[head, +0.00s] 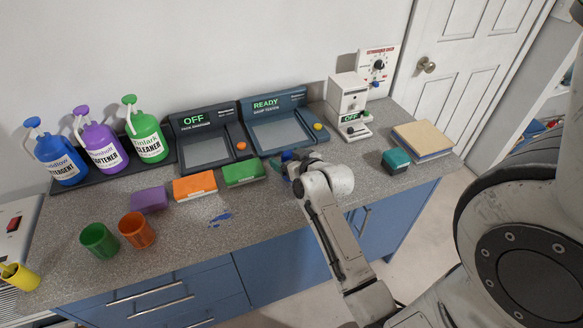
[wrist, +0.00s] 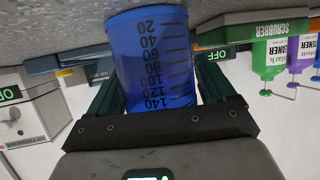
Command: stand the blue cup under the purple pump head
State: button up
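The blue cup (wrist: 150,60) has dark measuring marks and stands between both fingers of my gripper (wrist: 155,80) in the wrist view, which is upside down. The fingers lie against its sides and it is upright, its base toward the counter. In the head view only a bit of blue (head: 287,155) shows beside my gripper (head: 284,168), at the counter's right half; my wrist hides the rest. The purple pump head (head: 81,111) tops the purple softener bottle (head: 103,148) at the back left, between the blue bottle (head: 60,160) and the green bottle (head: 146,137).
Purple, orange (head: 195,186) and green (head: 243,173) blocks lie in front of the bottles and two dark devices. A green cup (head: 99,240), orange cup (head: 137,230) and yellow cup (head: 20,277) stand front left. A blue patch (head: 220,220) marks the counter. Books (head: 423,141) lie right.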

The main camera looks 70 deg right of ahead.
jog(key=c, duration=0.9)
jog(key=shift+r, duration=0.2)
